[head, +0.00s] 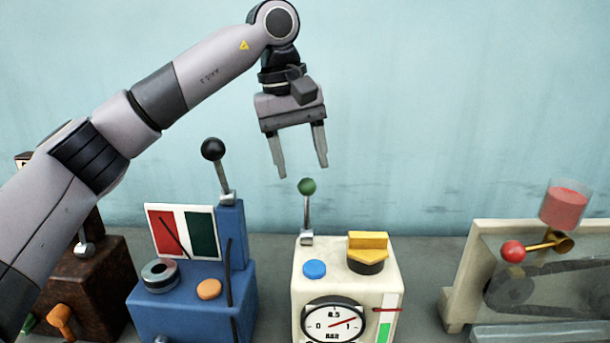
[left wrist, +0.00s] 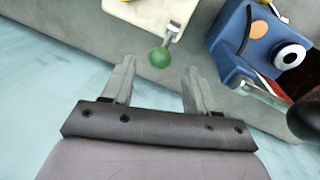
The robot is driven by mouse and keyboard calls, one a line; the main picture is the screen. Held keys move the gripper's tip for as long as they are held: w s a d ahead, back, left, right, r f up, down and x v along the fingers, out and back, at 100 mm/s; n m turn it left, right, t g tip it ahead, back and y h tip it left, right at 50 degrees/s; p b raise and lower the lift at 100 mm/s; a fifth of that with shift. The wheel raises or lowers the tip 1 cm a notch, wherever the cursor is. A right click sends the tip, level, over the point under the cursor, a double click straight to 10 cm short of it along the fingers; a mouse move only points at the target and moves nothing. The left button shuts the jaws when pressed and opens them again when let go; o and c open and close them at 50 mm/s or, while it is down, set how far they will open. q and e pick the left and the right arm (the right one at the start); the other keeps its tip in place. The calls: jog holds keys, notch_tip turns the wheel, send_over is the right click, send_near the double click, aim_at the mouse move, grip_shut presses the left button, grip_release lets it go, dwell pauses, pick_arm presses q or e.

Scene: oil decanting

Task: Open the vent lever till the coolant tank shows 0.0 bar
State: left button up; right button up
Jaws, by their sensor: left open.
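The cream coolant tank (head: 345,275) stands at centre, with a round gauge (head: 333,322) on its front. The red needle points right, near the 1 mark. The vent lever (head: 306,210) stands roughly upright at the tank's back left and ends in a green knob (head: 307,186). My left gripper (head: 302,168) points down, open and empty, its fingertips just above the knob. In the left wrist view the green knob (left wrist: 159,57) shows between and slightly beyond the fingertips (left wrist: 160,70), apparently untouched. My right gripper is not in view.
A blue machine (head: 195,300) with a black-knobbed lever (head: 213,150) stands left of the tank. A brown machine (head: 100,285) is farther left, partly behind my arm. A belt unit (head: 480,240) with a red cup (head: 565,205) stands right. The tank top also has a yellow knob (head: 368,243) and blue button (head: 314,268).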

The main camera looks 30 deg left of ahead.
aim_at(305, 179)
pick_arm(q)
jog(key=shift+w+d+f, duration=0.15)
jog(key=shift+f, duration=0.8)
jog(key=shift+w+d+f, duration=0.1)
jog(key=shift+f, duration=0.85)
grip_shut()
